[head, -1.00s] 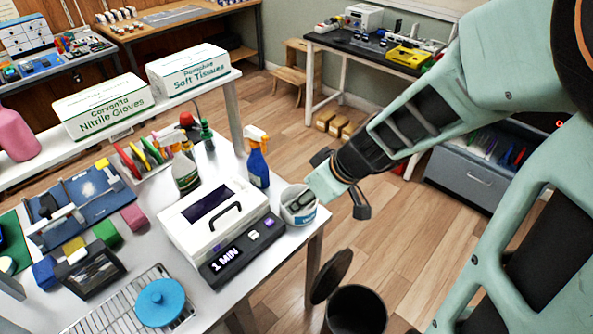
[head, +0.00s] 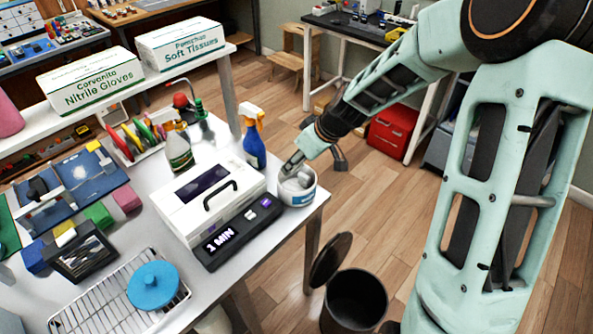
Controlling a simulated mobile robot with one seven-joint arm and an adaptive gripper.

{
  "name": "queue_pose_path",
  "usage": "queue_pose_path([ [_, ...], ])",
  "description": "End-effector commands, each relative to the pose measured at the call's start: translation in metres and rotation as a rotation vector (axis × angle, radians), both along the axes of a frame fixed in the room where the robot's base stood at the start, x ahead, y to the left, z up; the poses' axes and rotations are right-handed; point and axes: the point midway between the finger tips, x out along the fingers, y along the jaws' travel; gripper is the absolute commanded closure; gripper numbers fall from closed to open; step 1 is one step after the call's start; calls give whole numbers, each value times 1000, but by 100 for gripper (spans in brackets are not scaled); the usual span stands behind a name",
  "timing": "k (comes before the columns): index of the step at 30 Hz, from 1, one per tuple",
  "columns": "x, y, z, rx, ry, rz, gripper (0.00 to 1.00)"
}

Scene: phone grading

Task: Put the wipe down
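My gripper (head: 319,146) is in the head view just above and right of a white tub with a blue label (head: 297,188) at the table's right corner. Its two dark fingers look spread apart, with a pale mint part between them. A grey shape shows at the tub's opening, and I cannot tell whether it is a wipe or part of the tub. I cannot clearly make out a wipe in the gripper.
A white case with a "1 MIN" display (head: 208,205) stands left of the tub. Spray bottles (head: 254,140) stand behind it. A blue round thing (head: 153,286) lies on a wire rack (head: 90,312). A black open bin (head: 355,300) stands on the floor below.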

Motion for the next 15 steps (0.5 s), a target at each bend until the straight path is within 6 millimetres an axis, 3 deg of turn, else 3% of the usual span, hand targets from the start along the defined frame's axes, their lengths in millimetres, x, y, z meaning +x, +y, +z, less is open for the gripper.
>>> queue_pose_path([
  [9, 6, 1, -41, -1, 2, 1, 79],
  [15, 7, 1, -39, -1, 0, 1, 79],
])
